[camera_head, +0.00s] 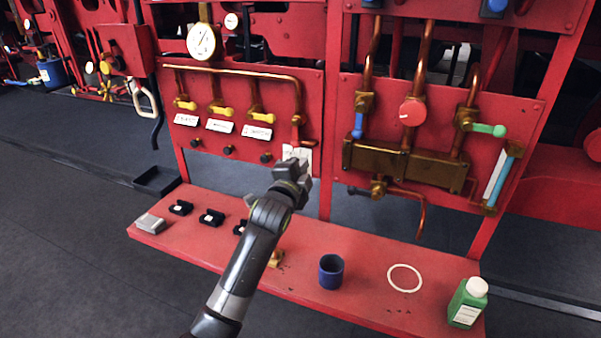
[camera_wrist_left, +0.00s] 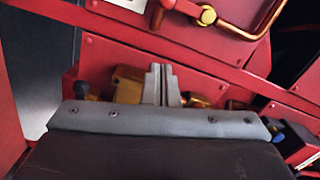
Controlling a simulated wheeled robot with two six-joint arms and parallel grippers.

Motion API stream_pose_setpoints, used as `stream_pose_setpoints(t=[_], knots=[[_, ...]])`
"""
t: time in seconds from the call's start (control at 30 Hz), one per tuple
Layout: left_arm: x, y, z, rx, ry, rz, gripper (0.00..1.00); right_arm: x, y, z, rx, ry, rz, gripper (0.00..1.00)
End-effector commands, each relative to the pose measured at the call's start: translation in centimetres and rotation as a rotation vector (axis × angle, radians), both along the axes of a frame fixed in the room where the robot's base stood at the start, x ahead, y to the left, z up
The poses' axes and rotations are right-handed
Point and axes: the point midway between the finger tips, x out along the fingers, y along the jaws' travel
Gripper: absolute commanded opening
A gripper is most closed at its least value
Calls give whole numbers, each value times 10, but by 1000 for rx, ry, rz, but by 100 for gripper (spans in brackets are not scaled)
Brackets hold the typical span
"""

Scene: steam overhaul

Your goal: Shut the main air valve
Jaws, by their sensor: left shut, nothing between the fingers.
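My left gripper (camera_head: 297,168) is shut and empty in front of the lower right corner of the left red panel. Its closed fingers (camera_wrist_left: 162,86) also show in the left wrist view. Just above it, a red valve lever (camera_head: 298,132) hangs at the right end of the copper pipe, apart from the fingers as far as I can tell. A white label (camera_head: 289,153) below the lever is partly hidden by the gripper. Three yellow-handled valves (camera_head: 221,109) with white labels sit left of it. I cannot read which label names the main air valve. My right gripper is not in view.
A gauge (camera_head: 201,42) sits above the left panel. The right panel holds a brass block (camera_head: 410,164) and a red round knob (camera_head: 412,112). The red shelf (camera_head: 350,270) below bears a blue cup (camera_head: 331,272), a white ring (camera_head: 405,266) and a green bottle (camera_head: 467,304).

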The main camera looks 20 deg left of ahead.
Motion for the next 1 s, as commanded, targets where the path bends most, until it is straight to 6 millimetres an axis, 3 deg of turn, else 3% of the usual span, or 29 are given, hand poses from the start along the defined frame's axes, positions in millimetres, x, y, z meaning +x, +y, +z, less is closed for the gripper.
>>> stream_pose_setpoints(t=[0.2, 0.73, 0.87, 1.0], knots=[[-11, 0, 0, 0, 0, 0, 0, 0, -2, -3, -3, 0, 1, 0], [-13, 0, -2, -4, 6, 2, 0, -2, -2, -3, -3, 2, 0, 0], [-30, 8, -27, -62, 67, 21, 0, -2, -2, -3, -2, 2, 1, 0], [-78, 26, -85, -222, 220, 83, 0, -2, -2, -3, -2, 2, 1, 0]])
